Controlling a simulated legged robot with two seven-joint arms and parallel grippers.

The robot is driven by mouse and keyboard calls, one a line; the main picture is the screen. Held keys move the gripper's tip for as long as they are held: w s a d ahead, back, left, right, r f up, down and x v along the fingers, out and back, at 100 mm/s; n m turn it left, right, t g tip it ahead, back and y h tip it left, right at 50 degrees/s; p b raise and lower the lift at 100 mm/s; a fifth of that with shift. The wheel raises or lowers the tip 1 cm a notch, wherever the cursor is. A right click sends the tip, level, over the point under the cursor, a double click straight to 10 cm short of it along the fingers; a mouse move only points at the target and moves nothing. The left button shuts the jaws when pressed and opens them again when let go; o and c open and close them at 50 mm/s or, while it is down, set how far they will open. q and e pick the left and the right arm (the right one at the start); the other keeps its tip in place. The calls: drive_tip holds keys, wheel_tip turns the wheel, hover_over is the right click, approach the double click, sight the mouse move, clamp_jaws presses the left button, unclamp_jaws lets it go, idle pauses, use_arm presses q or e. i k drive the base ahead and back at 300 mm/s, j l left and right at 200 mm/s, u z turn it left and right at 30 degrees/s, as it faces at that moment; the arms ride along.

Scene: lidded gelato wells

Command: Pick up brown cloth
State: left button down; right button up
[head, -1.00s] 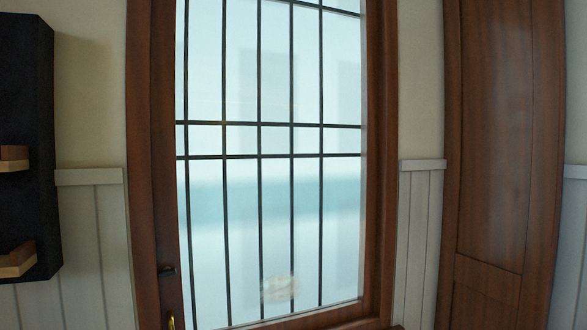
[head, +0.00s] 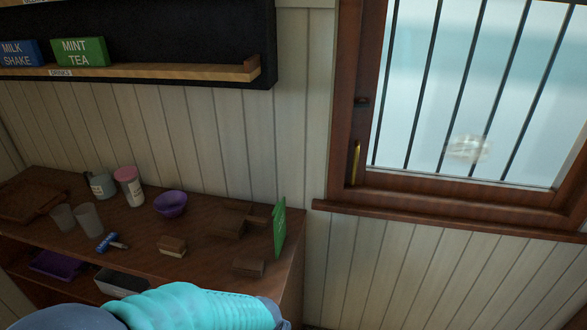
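I cannot make out a thing that is surely the brown cloth. Several brown things lie on the wooden counter (head: 130,243): a flat brown piece (head: 232,222) near the back right, a small brown block (head: 249,267) near the front right, and a brown-and-cream block (head: 172,246) near the middle. Which of these, if any, is cloth is too dark and small to tell. My arm's turquoise ribbed part comes in at the bottom, in front of the counter's front. Neither gripper's fingers show.
The counter also holds a brown tray (head: 25,202), clear cups (head: 89,220), a grey mug (head: 101,184), a pink-lidded tub (head: 129,187), a purple bowl (head: 171,204), a blue-handled tool (head: 108,242) and an upright green card (head: 279,228). A shelf hangs above; a barred window stands right.

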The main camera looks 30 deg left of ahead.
sight(242, 266)
drive_tip(key=j+u, duration=0.1)
drive_tip(key=u, duration=1.15)
